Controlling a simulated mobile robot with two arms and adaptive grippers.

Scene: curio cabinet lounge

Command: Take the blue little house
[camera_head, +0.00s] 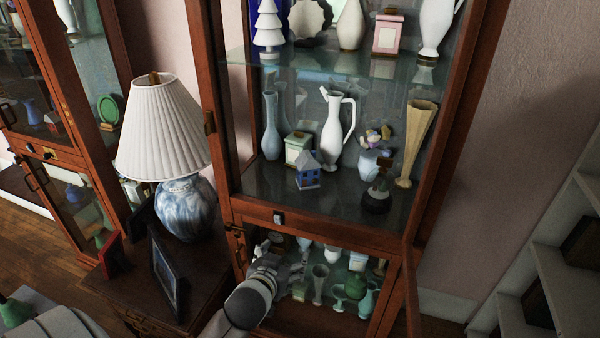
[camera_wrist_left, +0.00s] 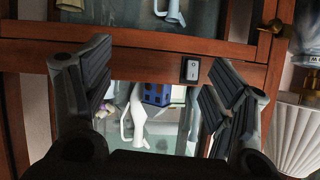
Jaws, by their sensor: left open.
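The blue little house (camera_head: 307,172), with a grey pointed roof, stands on the bottom shelf of the cabinet's upper section, in front of a white jug. It also shows in the left wrist view (camera_wrist_left: 158,93), whose picture is upside down, between the fingers' outlines but farther off. My left gripper (camera_head: 284,265) is below and left of the house, in front of the lower section. In the left wrist view its two fingers (camera_wrist_left: 160,95) are wide apart with nothing held between them. My right gripper is not in view.
The white jug (camera_head: 333,130), a pale green box (camera_head: 298,150), a blue vase (camera_head: 271,125) and a dark-based figurine (camera_head: 376,195) stand near the house. A wooden rail with a switch (camera_head: 278,218) divides the sections. A lamp (camera_head: 186,205) and picture frame (camera_head: 167,272) stand left.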

